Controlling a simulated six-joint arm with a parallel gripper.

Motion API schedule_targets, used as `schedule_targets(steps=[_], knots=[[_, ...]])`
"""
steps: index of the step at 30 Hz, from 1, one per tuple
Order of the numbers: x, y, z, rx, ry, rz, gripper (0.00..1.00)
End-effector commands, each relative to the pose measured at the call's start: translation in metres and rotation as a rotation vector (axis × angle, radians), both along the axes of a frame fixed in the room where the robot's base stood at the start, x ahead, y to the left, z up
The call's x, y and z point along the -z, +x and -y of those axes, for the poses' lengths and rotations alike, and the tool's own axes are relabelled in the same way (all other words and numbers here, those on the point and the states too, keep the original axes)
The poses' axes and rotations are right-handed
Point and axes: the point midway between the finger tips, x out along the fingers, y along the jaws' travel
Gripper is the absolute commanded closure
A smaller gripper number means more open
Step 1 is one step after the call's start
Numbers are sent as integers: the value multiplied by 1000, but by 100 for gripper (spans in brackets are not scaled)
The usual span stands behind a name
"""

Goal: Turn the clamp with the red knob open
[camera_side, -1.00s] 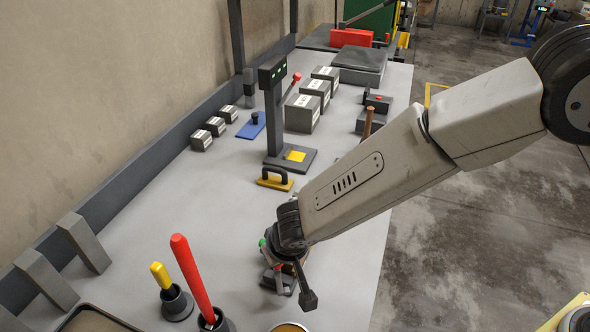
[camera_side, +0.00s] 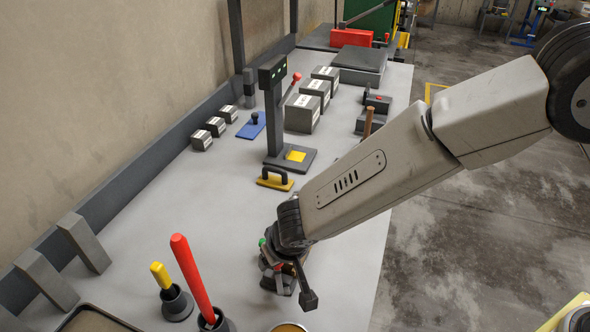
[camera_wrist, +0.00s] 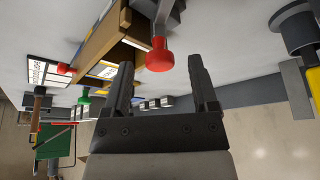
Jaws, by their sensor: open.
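In the wrist view, a clamp's red knob (camera_wrist: 160,57) hangs on a short grey arm, apparently between or just beyond the two finger tips. My gripper (camera_wrist: 160,78) is open, with dark fingers on either side of the knob's line. I cannot tell whether they touch it. A second red knob (camera_wrist: 66,70) and a green knob (camera_wrist: 84,99) sit by a wooden-sided box (camera_wrist: 103,32) to the left. In the side view my gripper (camera_side: 282,276) is low over the bench, and the wrist hides most of the clamps. The green knob (camera_side: 262,242) peeks out beside the wrist.
A red-handled tool (camera_side: 193,275) and a yellow-handled one (camera_side: 161,275) stand in dark cups to the left. A yellow float (camera_side: 274,184) and a scale (camera_side: 306,160) stand behind. The bench between the float and the cups is mostly clear.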

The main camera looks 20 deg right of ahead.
Motion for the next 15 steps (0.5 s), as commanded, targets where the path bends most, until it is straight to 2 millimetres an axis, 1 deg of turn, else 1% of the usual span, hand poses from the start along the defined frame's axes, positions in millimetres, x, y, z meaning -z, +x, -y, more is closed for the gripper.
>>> schedule_targets(steps=[5,15], knots=[[-13,-5,0,-1,1,1,25],[-48,-20,2,0,2,2,25]])
